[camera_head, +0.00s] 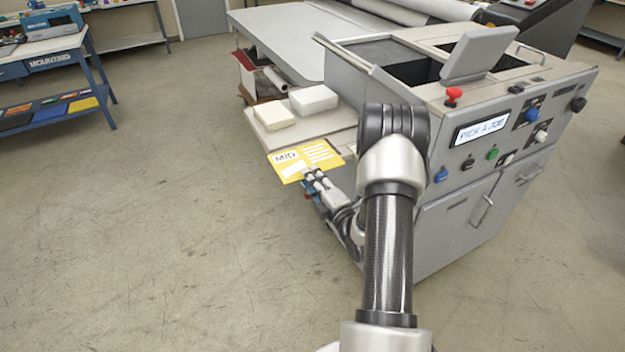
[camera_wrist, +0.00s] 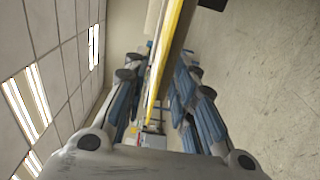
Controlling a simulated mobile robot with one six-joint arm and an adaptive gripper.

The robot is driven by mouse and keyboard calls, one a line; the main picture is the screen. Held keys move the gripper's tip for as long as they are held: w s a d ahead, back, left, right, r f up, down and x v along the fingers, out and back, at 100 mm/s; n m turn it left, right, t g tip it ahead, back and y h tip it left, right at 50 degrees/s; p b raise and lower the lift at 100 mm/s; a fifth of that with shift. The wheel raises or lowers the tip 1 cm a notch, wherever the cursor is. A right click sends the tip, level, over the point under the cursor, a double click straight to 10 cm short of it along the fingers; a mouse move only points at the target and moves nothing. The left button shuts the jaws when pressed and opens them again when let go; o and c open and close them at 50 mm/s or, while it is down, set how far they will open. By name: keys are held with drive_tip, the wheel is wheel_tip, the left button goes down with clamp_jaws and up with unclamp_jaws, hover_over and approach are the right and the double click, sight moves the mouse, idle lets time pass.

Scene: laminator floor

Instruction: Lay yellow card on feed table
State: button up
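The yellow card (camera_head: 308,162), with a white label reading MID and white printed patches, is in the head view, left of the laminator. My gripper (camera_head: 316,182) is at its lower edge and holds it. In the wrist view the card (camera_wrist: 172,55) shows nearly edge-on as a yellow strip between the blue-padded fingers of my gripper (camera_wrist: 160,78). The wide grey table top (camera_head: 280,38) joined to the laminator's far left side looks like the feed table; its visible top is bare. The card is nearer to me than this top and apart from it.
A lower pale shelf (camera_head: 340,138) carries two whitish stacks (camera_head: 274,115) (camera_head: 313,99) just behind the card. The laminator (camera_head: 400,75) has a red stop button (camera_head: 453,95) and a display reading PICK A JOB. Blue benches (camera_head: 45,60) stand far left; the floor between is clear.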

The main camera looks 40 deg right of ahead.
drive_tip(key=s+a+p, duration=0.2)
drive_tip(key=s, duration=0.9)
drive_tip(key=w+a+r+m+g+y, duration=0.1)
drive_tip(key=w+a+r+g, duration=0.3)
drive_tip(key=w, duration=0.3)
drive_tip(key=s+a+r+m+g+h, duration=0.15)
drive_tip(key=a+r+m+g, duration=0.35)
drive_tip(key=r, duration=0.5)
drive_tip(key=s+a+r+m+g+y, duration=0.2)
drive_tip(key=s+a+m, duration=0.3)
drive_tip(key=s+a, duration=0.5)
drive_tip(key=s+a+r+m+g+y, duration=0.2)
drive_tip(key=s+a+r+m, duration=0.2)
drive_tip(key=s+a, duration=0.6)
drive_tip(key=shift+s+a+r+m, duration=0.25)
drive_tip(key=shift+s+m, duration=0.15)
drive_tip(key=shift+s, duration=0.55)
drive_tip(key=shift+d, duration=0.1)
